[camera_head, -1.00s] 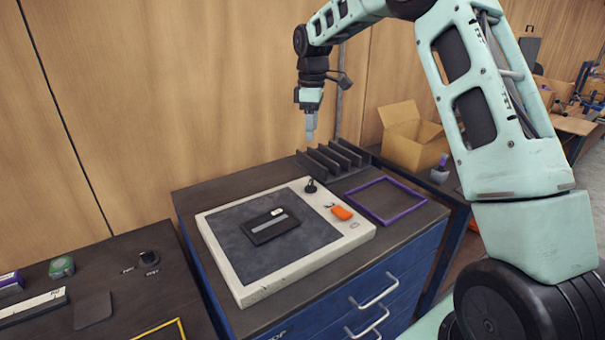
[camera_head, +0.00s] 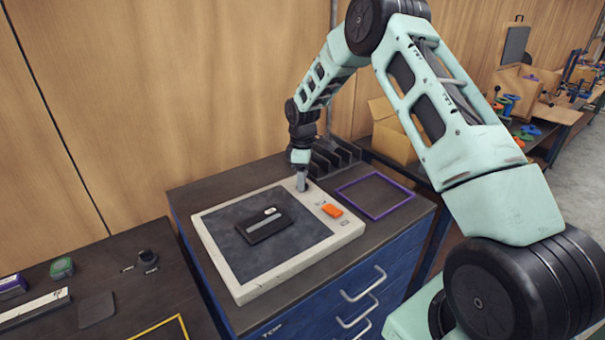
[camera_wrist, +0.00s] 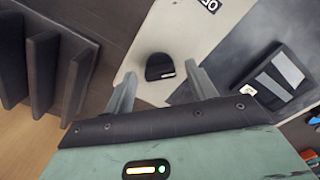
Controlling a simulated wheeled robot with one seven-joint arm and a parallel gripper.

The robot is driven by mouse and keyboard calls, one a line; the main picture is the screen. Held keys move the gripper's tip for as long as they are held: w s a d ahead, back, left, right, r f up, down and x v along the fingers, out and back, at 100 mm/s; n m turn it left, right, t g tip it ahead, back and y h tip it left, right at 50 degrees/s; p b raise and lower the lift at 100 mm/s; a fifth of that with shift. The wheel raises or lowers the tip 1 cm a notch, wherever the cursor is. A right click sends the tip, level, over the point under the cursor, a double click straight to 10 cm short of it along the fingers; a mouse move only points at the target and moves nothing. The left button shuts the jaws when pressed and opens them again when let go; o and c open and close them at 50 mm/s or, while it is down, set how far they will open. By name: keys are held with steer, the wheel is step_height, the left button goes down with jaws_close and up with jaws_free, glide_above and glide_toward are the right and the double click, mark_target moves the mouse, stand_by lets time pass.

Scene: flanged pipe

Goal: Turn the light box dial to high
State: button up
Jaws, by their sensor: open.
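The light box (camera_head: 345,237) is a flat cream panel with a dark square surface, lying on the blue drawer cabinet. Its dial (camera_wrist: 160,67) is a small black knob that shows in the wrist view, on the cream border. My gripper (camera_head: 302,187) points down over the back right corner of the box and hides the dial in the head view. In the wrist view my gripper (camera_wrist: 161,72) is open, with a fingertip at each side of the dial and gaps visible. I cannot tell the dial's setting; part of a printed label shows near the top edge.
A black cartridge-like object (camera_head: 264,225) lies on the dark surface. An orange piece (camera_head: 332,210) is on the box's right border. A dark slotted rack (camera_head: 336,156) stands close behind my gripper. A purple frame (camera_head: 376,196) lies to the right, and a cardboard box (camera_head: 392,141) stands behind it.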

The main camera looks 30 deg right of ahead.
steer(key=c, duration=1)
steer(key=shift+m+b, duration=0.3)
steer(key=shift+f+m+b, duration=0.15)
steer(key=shift+m+b, duration=0.5)
steer(key=shift+m, duration=0.25)
steer(key=m+b, duration=0.2)
steer(key=m, duration=0.2)
steer(key=shift+m, duration=0.3)
steer(key=m+b, duration=0.1)
steer(key=m, duration=0.3)
steer(key=shift+w+r+m+b, duration=0.15)
steer(key=shift+m+b, duration=0.4)
steer(key=shift+m, duration=1.45)
